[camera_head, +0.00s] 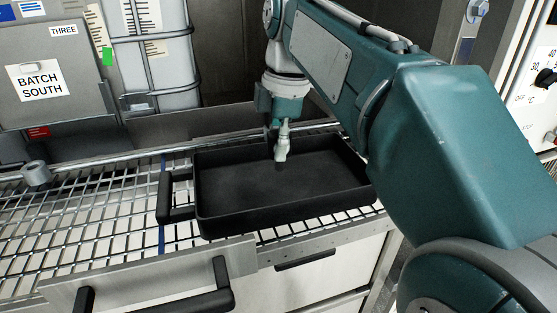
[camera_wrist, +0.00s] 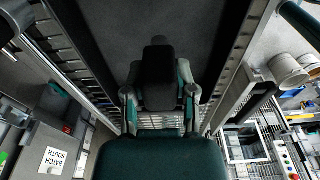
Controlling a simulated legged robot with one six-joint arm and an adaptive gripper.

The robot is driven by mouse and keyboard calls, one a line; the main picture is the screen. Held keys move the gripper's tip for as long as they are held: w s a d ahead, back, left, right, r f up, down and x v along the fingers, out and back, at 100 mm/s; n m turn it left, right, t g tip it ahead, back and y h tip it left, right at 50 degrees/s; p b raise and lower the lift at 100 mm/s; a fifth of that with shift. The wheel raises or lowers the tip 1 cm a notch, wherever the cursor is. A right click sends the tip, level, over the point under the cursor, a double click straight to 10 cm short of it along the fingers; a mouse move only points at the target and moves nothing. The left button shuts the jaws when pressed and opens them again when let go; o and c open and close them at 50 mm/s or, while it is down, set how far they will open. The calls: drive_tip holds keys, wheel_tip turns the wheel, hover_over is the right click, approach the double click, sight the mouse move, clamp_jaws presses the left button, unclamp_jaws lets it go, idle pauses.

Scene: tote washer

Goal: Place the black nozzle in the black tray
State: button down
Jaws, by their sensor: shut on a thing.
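The black tray (camera_head: 225,210) lies flat on the wire rack, with a handle on its left side; its dark floor also shows at the top of the wrist view (camera_wrist: 115,25). My gripper (camera_head: 281,152) points down over the tray's back half. In the wrist view my gripper (camera_wrist: 159,95) is shut on a dark block-like piece, the black nozzle (camera_wrist: 158,75), held between the two fingers. In the head view the fingers mostly hide the nozzle. I cannot tell whether it touches the tray floor.
The wire rack (camera_head: 100,215) has free room left of the tray. A grey cylindrical piece (camera_head: 36,173) lies there. A "BATCH SOUTH" sign (camera_head: 40,80) and white containers (camera_head: 160,50) stand behind. A black drawer handle (camera_head: 220,285) is in front.

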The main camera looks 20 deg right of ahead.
drive_tip(key=f, duration=0.3)
drive_tip(key=shift+w+d+f, duration=0.2)
drive_tip(key=shift+w+d, duration=0.05)
drive_tip(key=shift+d, duration=0.05)
drive_tip(key=shift+a+f, duration=0.2)
drive_tip(key=shift+f, duration=0.1)
drive_tip(key=shift+f, duration=0.1)
drive_tip(key=shift+c, duration=2)
unclamp_jaws()
drive_tip(key=shift+d, duration=0.1)
drive_tip(key=r, duration=0.4)
drive_tip(key=d+r, duration=0.1)
drive_tip(key=r, duration=0.7)
drive_tip(key=shift+d, duration=0.2)
drive_tip(key=shift+r, duration=0.1)
